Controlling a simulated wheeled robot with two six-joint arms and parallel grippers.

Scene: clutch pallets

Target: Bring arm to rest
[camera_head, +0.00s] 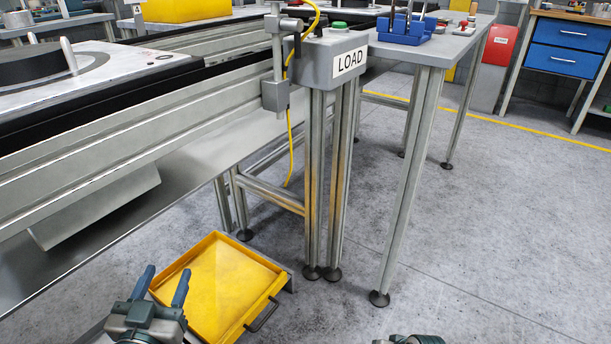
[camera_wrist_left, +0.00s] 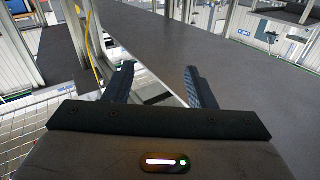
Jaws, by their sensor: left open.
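My left gripper (camera_head: 162,287) is at the bottom left of the head view, in front of the yellow tray. Its two blue fingers are apart with nothing between them. In the left wrist view the two dark fingers of my left gripper (camera_wrist_left: 157,84) stand wide apart and empty. A small part of my right arm shows at the bottom edge of the head view, but its fingers do not show.
A yellow tray (camera_head: 278,283) sits low beside my left gripper. The conveyor frame (camera_head: 130,135) runs along the left. The LOAD box (camera_head: 318,62) stands on posts at the centre, beside a grey table (camera_head: 455,45). The floor at the right is clear.

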